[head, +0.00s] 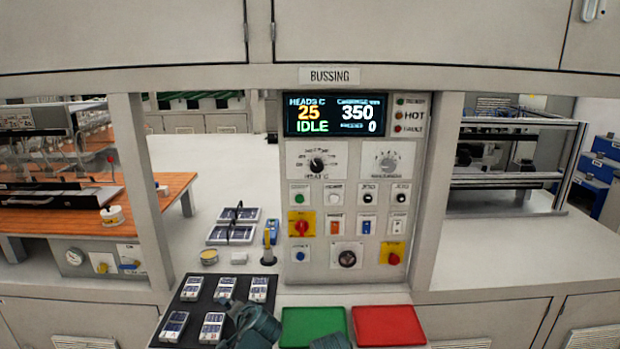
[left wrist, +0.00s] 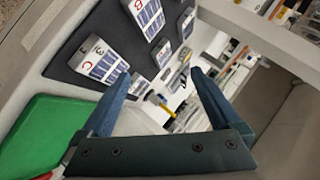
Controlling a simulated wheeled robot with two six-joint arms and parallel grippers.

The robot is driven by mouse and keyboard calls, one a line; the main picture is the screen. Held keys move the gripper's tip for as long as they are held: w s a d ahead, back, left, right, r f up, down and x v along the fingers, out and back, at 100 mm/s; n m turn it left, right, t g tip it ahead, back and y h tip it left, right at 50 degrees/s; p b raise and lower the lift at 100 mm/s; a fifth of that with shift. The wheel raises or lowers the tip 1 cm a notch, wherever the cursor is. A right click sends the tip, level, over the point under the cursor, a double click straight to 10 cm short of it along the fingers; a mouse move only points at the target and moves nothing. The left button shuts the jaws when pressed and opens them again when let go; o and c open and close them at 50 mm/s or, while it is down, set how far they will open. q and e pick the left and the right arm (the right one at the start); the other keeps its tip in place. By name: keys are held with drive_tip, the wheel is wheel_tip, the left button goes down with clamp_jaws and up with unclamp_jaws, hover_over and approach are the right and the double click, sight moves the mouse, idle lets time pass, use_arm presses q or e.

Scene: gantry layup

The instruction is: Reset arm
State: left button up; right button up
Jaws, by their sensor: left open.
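My left gripper (head: 252,322) is low in the head view, in front of the right edge of the black mat (head: 190,318). In the left wrist view its two blue fingers (left wrist: 152,98) stand wide apart with nothing between them. Small labelled solar-cell packs (head: 212,327) lie on the mat; they also show in the left wrist view, one marked C (left wrist: 103,62). A dark teal piece (head: 331,342) at the bottom edge looks like the tip of my right gripper; its jaws cannot be made out.
A yellow-handled tool (head: 267,248), a round tin (head: 209,257) and two larger panels (head: 231,234) stand behind the mat. The right counter is clear.

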use_arm(q)
drive_tip(key=s+d+f+n+g+h, duration=0.2)
drive_tip(key=s+f+n+g+h, duration=0.55)
drive_tip(key=s, duration=0.75)
drive_tip(key=s+d+f+m+g+y, duration=0.2)
drive_tip(key=s+d+m, duration=0.4)
drive_tip(key=d, duration=0.6)
drive_tip(key=shift+s+f, duration=0.2)
drive_tip(key=shift+s, duration=0.15)
drive_tip(key=shift+y, duration=0.25)
